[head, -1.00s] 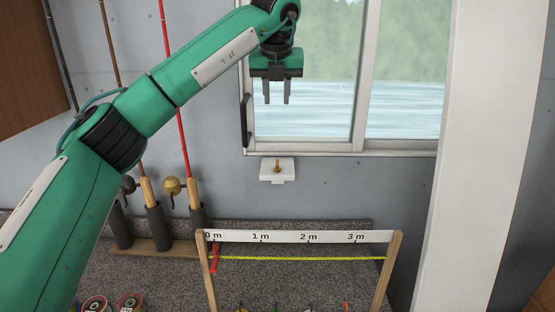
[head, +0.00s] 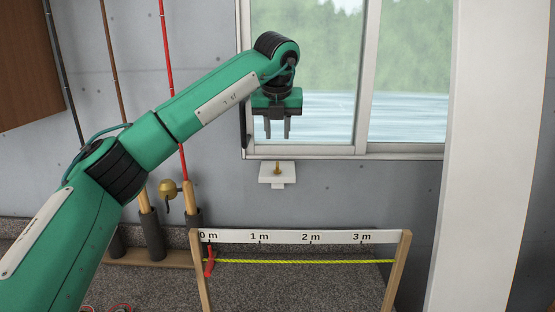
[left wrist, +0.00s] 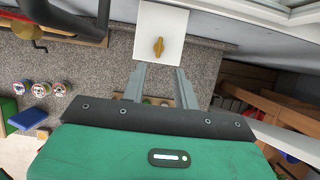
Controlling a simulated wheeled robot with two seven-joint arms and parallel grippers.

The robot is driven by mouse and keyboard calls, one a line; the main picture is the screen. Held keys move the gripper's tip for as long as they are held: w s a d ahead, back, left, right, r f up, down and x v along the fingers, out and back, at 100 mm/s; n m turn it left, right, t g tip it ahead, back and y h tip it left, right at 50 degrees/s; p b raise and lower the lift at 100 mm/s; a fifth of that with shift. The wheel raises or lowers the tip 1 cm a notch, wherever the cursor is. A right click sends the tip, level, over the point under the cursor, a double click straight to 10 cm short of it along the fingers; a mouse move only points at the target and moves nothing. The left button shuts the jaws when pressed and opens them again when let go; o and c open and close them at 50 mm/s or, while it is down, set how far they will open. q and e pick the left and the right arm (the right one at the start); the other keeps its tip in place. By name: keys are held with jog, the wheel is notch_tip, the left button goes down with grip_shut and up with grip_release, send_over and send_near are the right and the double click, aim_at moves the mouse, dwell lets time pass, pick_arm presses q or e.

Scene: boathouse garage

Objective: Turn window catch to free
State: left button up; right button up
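The window catch is a small brass knob (head: 277,168) on a white plate (head: 277,181) fixed to the wall just below the window's lower frame. In the left wrist view the brass knob (left wrist: 158,46) stands on its white plate (left wrist: 149,27), beyond my fingertips. My left gripper (head: 277,137) points down in front of the window pane, above the knob and apart from it. Its two fingers are apart with nothing between them; the left wrist view shows the same open gripper (left wrist: 157,70). My right gripper is in neither view.
The sliding window (head: 402,149) has a black handle (head: 244,125) at its left. Fishing rods stand in a rack (head: 150,258) at left. A wooden measuring frame (head: 300,238) with a yellow cord stands on the speckled counter (head: 287,290). A white post (head: 485,160) rises at right.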

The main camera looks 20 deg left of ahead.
aim_at(277, 163)
pick_arm(q)
jog(key=p+x, duration=0.2)
jog(key=x, duration=0.7)
jog(key=shift+a+f+p, duration=0.1)
jog(key=shift+f+p, duration=0.15)
jog(key=shift+p, duration=0.15)
jog(key=shift+w+f, duration=0.25)
jog(key=shift+f, duration=0.3)
grip_shut()
